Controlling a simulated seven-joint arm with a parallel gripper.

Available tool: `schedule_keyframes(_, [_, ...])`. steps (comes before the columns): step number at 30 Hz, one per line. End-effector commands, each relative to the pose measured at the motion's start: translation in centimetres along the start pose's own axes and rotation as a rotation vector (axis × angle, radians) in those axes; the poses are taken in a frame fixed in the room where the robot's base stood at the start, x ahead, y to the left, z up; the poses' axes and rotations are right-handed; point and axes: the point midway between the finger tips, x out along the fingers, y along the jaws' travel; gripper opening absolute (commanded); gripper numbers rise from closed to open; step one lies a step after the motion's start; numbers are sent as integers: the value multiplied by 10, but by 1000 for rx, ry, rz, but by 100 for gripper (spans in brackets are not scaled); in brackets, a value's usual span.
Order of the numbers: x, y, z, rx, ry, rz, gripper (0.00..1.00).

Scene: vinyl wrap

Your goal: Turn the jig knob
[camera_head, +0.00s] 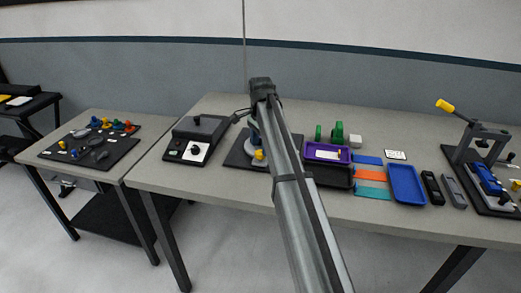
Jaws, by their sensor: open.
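A black board (237,158) stands mid-table with a blue part (252,126) and a yellow knob (259,155) on it; this looks like the jig, partly hidden behind my arm. My arm reaches up from the bottom of the picture across the table, its dark wrist above and behind the board. A dark piece that looks like part of my gripper (240,116) shows left of the arm, over the board's far side. The rest of my gripper is hidden by the arm. It is open, and I see nothing held. Contact with the knob cannot be made out.
A dark device with a white dial (195,149) stands left of the board. Right are a purple tray (326,161), green parts, coloured strips and a blue tray (406,185). A yellow-handled clamp fixture (480,150) stands far right. A side table (120,170) holds small parts.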

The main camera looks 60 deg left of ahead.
Motion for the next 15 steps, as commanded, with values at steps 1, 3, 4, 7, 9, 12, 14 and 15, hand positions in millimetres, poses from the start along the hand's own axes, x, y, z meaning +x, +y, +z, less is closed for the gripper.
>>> schedule_keyframes(1, [7,1,0,0,-1,1,66])
schedule_keyframes(3, [14,1,0,0,-1,1,66])
schedule_keyframes(4, [16,0,0,0,-1,1,66])
schedule_keyframes(7, [22,0,0,1,0,0,66])
schedule_keyframes(9, [24,0,0,1,0,0,66])
schedule_keyframes(12, [25,0,0,1,0,0,66])
schedule_keyframes(14, [26,0,0,1,0,0,66])
schedule_keyframes(15, [25,0,0,1,0,0,66])
